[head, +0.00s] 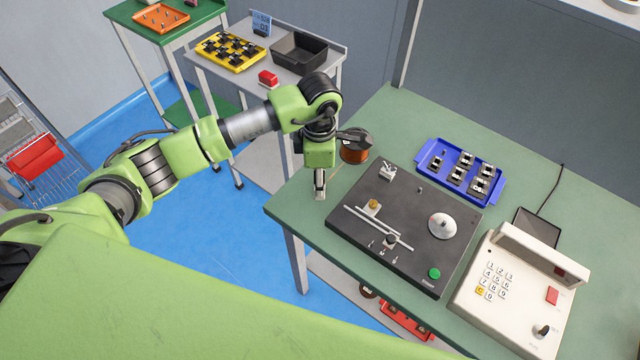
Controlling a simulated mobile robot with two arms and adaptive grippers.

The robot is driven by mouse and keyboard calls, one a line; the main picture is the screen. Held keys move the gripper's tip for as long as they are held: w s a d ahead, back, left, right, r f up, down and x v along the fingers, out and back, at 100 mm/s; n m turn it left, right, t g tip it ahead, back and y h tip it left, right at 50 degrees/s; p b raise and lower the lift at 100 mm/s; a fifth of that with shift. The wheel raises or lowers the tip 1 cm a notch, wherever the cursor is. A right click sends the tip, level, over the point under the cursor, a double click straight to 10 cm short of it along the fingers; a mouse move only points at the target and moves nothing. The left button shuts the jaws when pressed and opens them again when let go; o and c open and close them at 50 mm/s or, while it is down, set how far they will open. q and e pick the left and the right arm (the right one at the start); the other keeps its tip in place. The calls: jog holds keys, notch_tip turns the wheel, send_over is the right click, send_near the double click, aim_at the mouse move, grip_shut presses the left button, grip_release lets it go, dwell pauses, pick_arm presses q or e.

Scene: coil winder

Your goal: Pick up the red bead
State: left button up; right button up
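My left gripper (320,193) points down over the left edge area of the green table (400,115), just left of the black winder board (400,225). Its fingers look close together from this angle, and I cannot tell whether they are shut or hold something. My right gripper is not in view.
A copper wire spool (355,149) stands behind my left gripper. A blue tray (460,172) with several dark parts lies behind the board. A white keypad unit (515,285) is at the right.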

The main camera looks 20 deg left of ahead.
pick_arm(q)
jog(key=shift+f, duration=0.8)
jog(key=c, duration=0.8)
jog(key=shift+r, duration=0.1)
jog(key=shift+w+r, duration=0.1)
jog(key=shift+r, duration=0.45)
jog(key=s+r+b, duration=0.1)
jog(key=s+r, duration=0.3)
jog(key=s+r+b, duration=0.1)
jog(key=s+r, duration=0.3)
jog(key=s, duration=0.1)
jog(key=s+r+b, duration=0.2)
jog(key=s+r, duration=0.1)
jog(key=s, duration=0.2)
jog(key=shift+s+d+r, duration=0.1)
jog(key=shift+d+r, duration=0.15)
jog(key=shift+r, duration=0.15)
